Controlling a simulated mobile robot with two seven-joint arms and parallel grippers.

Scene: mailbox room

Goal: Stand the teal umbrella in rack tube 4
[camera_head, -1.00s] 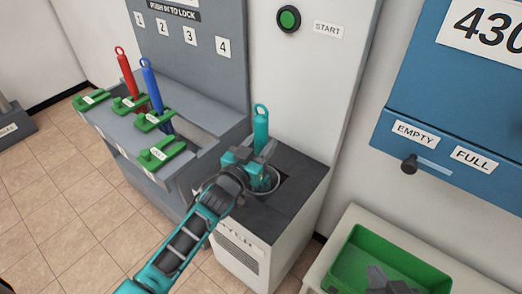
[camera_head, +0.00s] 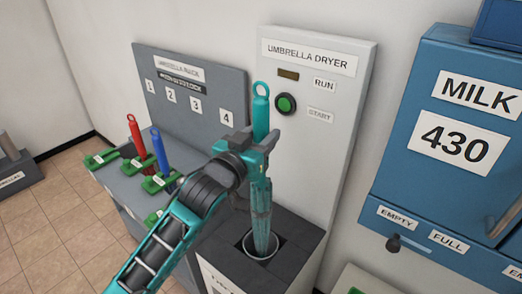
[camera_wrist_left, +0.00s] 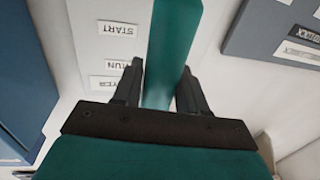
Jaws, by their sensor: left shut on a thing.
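The teal umbrella (camera_head: 261,205) is upright, its ring handle at the top and its folded canopy below. My left gripper (camera_head: 262,140) is shut on it just under the handle; the left wrist view shows the teal shaft (camera_wrist_left: 172,50) between the two fingers (camera_wrist_left: 158,92). The umbrella's lower tip is still in or just over the round dryer opening (camera_head: 261,246); I cannot tell how deep. The umbrella rack (camera_head: 190,85) is to the left, with panel labels 1 to 4. The label 4 (camera_head: 227,118) is the rightmost; tube 4 itself is hidden behind my left arm. My right gripper is not in view.
A red umbrella (camera_head: 136,138) and a blue umbrella (camera_head: 159,150) stand in the rack beside green latches (camera_head: 100,158). The umbrella dryer (camera_head: 318,75) has a green start button (camera_head: 286,104). A blue milk cabinet (camera_head: 440,180) is at right.

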